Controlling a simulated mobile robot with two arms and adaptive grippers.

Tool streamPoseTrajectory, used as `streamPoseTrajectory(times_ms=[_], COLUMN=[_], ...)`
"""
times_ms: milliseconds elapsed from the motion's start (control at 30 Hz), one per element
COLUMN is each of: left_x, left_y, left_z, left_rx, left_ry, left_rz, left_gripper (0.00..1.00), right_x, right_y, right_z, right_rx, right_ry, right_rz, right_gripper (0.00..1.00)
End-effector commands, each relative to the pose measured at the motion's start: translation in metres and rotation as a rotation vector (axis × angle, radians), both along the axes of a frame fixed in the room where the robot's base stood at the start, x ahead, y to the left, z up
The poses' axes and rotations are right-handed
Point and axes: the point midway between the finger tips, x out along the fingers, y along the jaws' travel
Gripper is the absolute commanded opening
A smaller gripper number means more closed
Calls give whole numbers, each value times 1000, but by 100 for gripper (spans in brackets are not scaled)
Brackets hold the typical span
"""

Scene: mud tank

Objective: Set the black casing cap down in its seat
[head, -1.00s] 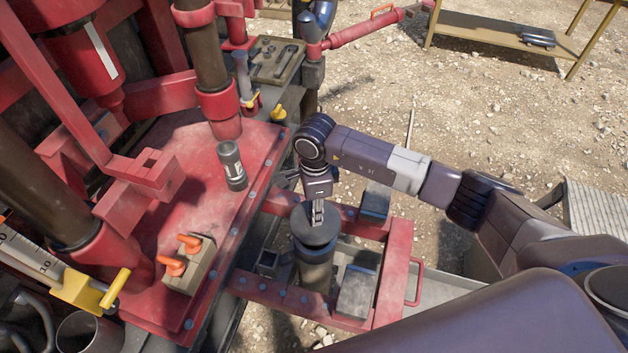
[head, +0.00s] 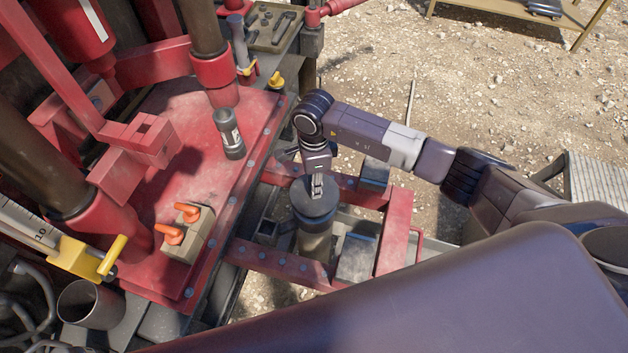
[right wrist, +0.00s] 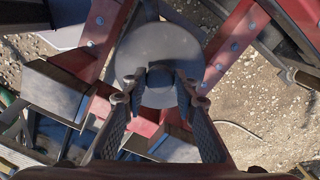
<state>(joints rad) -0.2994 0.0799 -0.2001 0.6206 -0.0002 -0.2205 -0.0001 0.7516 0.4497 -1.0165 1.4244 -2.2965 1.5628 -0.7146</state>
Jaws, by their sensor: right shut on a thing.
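The black casing cap (head: 314,203) is a dark round disc with a small knob on top. My right gripper (head: 317,184) is shut on the knob from above, one finger on either side of it in the right wrist view (right wrist: 158,86). The cap is over the upright brownish casing pipe (head: 315,248) and looks roughly level. It hides the pipe's top and seat, so I cannot tell whether it is touching or slightly above. My left gripper is not in view.
A red frame (head: 283,263) with grey blocks (head: 356,258) surrounds the pipe. The red deck to the left carries a dark cylinder (head: 229,134) and a box with orange levers (head: 187,245). Gravel ground lies open beyond the arm.

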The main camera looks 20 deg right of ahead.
Motion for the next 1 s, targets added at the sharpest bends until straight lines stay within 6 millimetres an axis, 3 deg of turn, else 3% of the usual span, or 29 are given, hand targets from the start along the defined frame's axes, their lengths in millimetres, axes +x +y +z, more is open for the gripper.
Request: streamPoseTrajectory(times_ms=[600,1000], left_x=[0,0], left_y=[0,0], left_z=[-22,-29], left_rx=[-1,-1], left_ry=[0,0], left_rz=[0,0], left_gripper=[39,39], right_x=[0,0], right_y=[0,0], right_z=[-33,-39], right_rx=[-1,1], right_ry=[-1,0], right_rz=[1,0], right_gripper=[0,0])
